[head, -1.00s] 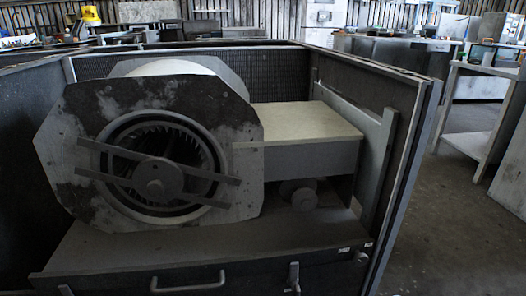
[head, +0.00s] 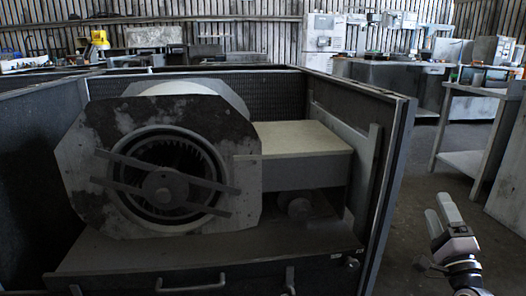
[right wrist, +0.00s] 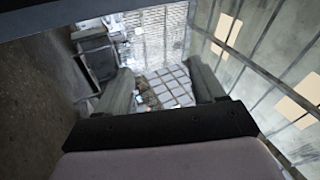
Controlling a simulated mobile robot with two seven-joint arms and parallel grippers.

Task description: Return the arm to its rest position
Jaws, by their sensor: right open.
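My right gripper (head: 439,212) is at the lower right of the head view, with its fingers pointing up. It is to the right of the blower housing (head: 392,175), apart from it, with floor behind it. In the right wrist view the two fingers (right wrist: 160,72) are spread with nothing between them. The blower (head: 160,165) sits inside the open housing, with its round fan inlet facing me. My left gripper is in neither view.
A box-shaped duct (head: 300,140) joins the blower on the right. A drawer handle (head: 190,285) shows at the bottom front. A shelf table (head: 478,160) stands at the far right. Bare floor (head: 420,185) lies between it and the housing.

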